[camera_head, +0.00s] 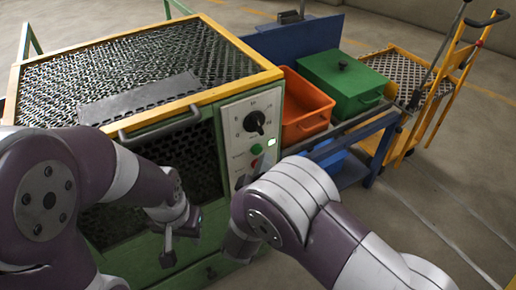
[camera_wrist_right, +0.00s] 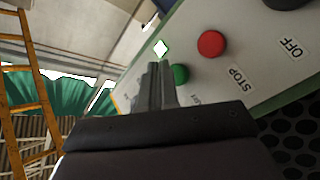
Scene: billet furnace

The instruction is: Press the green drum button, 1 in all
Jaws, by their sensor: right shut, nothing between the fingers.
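The green drum button (camera_wrist_right: 180,73) is a small round button on the pale control panel (camera_wrist_right: 250,60), beside a red button (camera_wrist_right: 212,43). In the head view the green button (camera_head: 256,149) sits below the large black dial. My right gripper (camera_wrist_right: 155,68) is shut and empty, its fingertips just left of the green button in the wrist view and partly overlapping its edge. I cannot tell whether they touch it. In the head view my right arm hides this gripper. My left gripper (camera_head: 180,236) hangs with its fingers apart, in front of the furnace's mesh front.
The green furnace cabinet (camera_head: 165,130) has a yellow-edged mesh top and a bar handle (camera_head: 160,124). To its right are an orange bin (camera_head: 305,108), a green lidded box (camera_head: 342,85) and a yellow hand truck (camera_head: 440,90). Floor at the right is clear.

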